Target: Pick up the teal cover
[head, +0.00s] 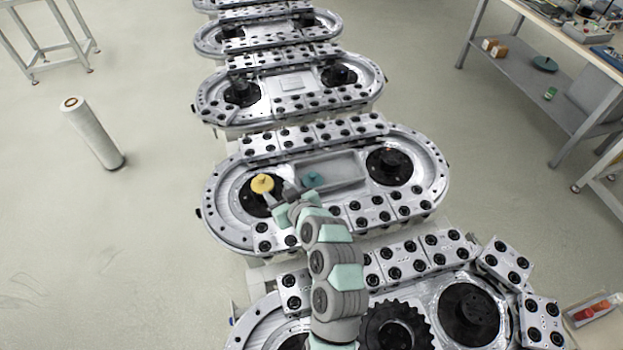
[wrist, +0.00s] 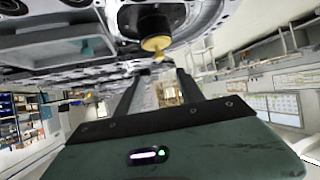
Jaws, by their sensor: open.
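The teal cover (head: 313,179) lies in the shallow grey tray (head: 345,168) in the middle of the nearer full ring track. In the wrist view a teal patch (wrist: 87,47) that looks like it shows at the upper left. A yellow cover (head: 262,184) sits on the black hub at the left of the same track; it also shows in the wrist view (wrist: 156,43), just beyond the fingertips. My gripper (head: 278,193) is open beside the yellow cover, to the left of the teal cover. Its two fingers (wrist: 159,80) have nothing between them that I can make out.
Metal carriages with black rollers line the ring track (head: 432,172) front and back. A bare black hub (head: 389,166) stands right of the tray. More tracks lie behind and in front. A white cylinder (head: 93,133) stands on the floor at left; a workbench (head: 555,80) is at right.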

